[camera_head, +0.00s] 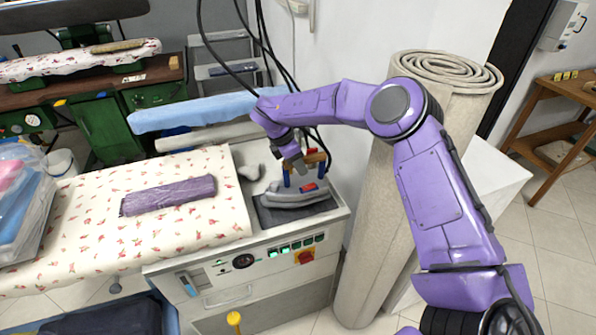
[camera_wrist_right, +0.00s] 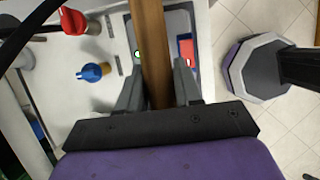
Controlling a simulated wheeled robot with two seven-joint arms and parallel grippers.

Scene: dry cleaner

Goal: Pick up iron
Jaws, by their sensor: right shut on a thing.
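The iron (camera_head: 290,197) has a grey body, blue posts, a red part and a brown wooden handle. It sits on a dark rest pad (camera_head: 278,214) at the right end of the ironing station. My right gripper (camera_head: 302,166) reaches down onto the handle from above. In the right wrist view, the wooden handle (camera_wrist_right: 152,40) runs between the two grey fingers of my right gripper (camera_wrist_right: 158,88), which are shut on it. Part of the iron's body is hidden under the handle and fingers. I do not see my left gripper.
A flowered ironing board (camera_head: 80,235) with a folded purple cloth (camera_head: 168,195) lies left of the iron. A rolled carpet (camera_head: 375,220) stands close on the right. Black cables (camera_head: 262,45) hang above the station. Red and blue knobs (camera_wrist_right: 92,72) show beside the handle in the wrist view.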

